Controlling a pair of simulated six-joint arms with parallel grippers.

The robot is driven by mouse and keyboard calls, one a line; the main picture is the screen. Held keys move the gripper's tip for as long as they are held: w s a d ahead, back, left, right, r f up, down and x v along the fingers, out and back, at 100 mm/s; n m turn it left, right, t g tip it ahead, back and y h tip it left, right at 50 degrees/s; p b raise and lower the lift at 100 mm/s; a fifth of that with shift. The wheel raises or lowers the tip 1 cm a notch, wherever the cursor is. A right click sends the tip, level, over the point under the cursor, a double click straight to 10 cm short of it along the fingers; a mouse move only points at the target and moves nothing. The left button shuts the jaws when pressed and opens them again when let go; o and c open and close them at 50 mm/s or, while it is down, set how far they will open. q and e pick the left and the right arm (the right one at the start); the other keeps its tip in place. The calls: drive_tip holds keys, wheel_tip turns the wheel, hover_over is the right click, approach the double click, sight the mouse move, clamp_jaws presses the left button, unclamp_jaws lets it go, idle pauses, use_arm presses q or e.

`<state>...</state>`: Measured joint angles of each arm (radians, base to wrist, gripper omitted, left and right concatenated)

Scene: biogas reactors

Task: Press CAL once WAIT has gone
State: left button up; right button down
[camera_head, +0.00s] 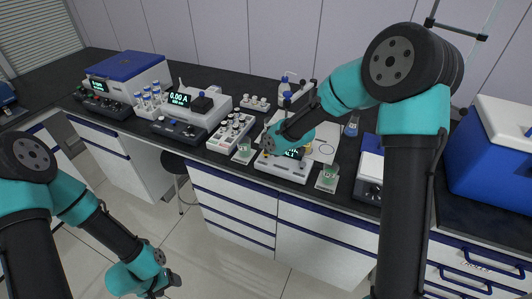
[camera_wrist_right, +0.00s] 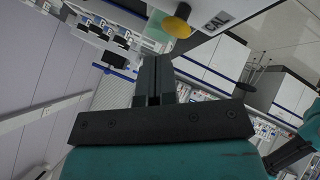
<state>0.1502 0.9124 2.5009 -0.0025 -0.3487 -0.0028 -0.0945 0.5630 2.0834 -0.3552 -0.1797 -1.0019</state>
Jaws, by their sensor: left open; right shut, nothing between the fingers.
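A white meter (camera_head: 283,169) stands on the bench with a small lit display (camera_head: 294,154), partly covered by my right wrist. A digit or two shows on it, but I cannot read whether WAIT is there. In the right wrist view the CAL label (camera_wrist_right: 217,23) is on a white face, with a yellow round button (camera_wrist_right: 178,22) beside it. My right gripper (camera_wrist_right: 155,60) is shut and empty, its fingertips just below and left of the button in that picture, seemingly apart from it. My left gripper (camera_head: 162,290) is open and empty, low over the floor, away from the bench.
A blue-and-white box (camera_head: 495,160) is at right. Stands and bottles are behind my right arm.

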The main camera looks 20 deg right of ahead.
drive_tip(key=shift+r, duration=2.45)
